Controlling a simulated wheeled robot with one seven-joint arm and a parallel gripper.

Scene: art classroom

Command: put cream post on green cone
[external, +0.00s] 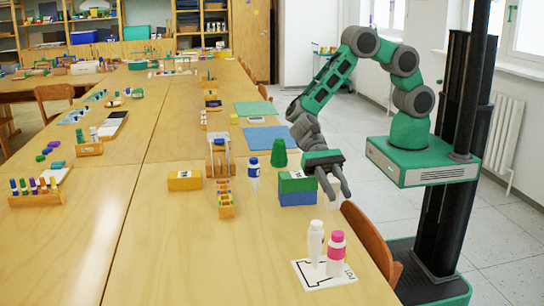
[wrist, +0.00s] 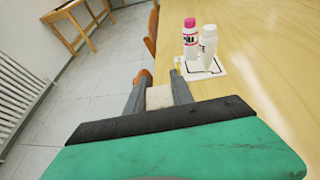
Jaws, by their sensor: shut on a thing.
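My gripper (external: 340,196) is at the right edge of the table, just right of a green-and-blue block stack, its fingers pointing down and toward the front. In the wrist view the gripper (wrist: 160,77) is shut on the cream post (wrist: 160,97), which shows as a pale block between the fingers. The green cone (external: 279,153) stands upright on the table, behind the block stack and to the left of my gripper. The cone is not in the wrist view.
The green-and-blue stack (external: 297,190) stands close to my gripper. A white bottle (external: 316,242) and a pink-capped bottle (external: 336,253) stand on a marked sheet (external: 312,279) in front. A blue-capped bottle (external: 253,173) is near the cone. A chair (external: 372,243) is beside the table.

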